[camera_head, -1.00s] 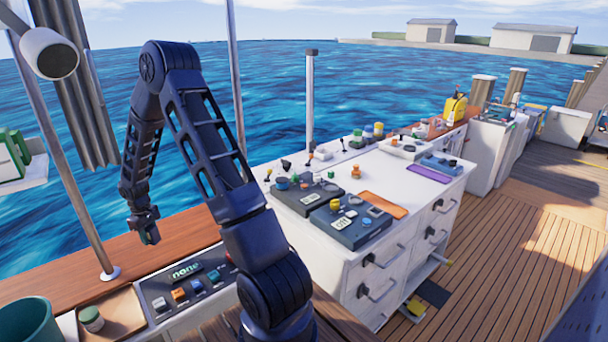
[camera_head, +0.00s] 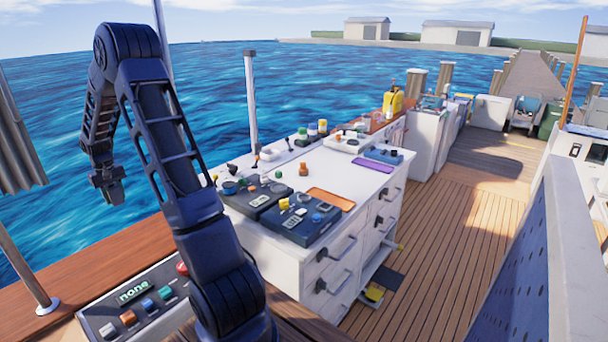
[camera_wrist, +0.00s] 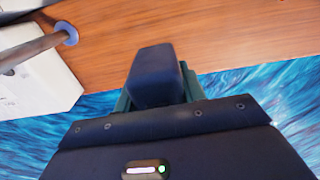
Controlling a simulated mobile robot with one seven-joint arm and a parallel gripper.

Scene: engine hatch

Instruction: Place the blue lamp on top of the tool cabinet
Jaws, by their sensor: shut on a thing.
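My gripper (camera_head: 108,192) hangs at the left in the head view, over the wooden rail and water, well left of the cabinet. In the wrist view a dark finger (camera_wrist: 155,78) hides most of what it is shut on; only dark teal edges (camera_wrist: 121,103) show beside it. I cannot tell from this whether it is the blue lamp. A white drawer cabinet (camera_head: 290,262), which fits the tool cabinet, stands at the centre of the head view. I cannot pick out the blue lamp elsewhere.
The cabinet top holds dark cases (camera_head: 300,232), an orange tray (camera_head: 331,199), a purple strip (camera_head: 372,166) and several small items. A post (camera_head: 251,110) rises behind it. A button panel (camera_head: 135,305) is at lower left. The wooden deck (camera_head: 440,260) to the right is mostly clear.

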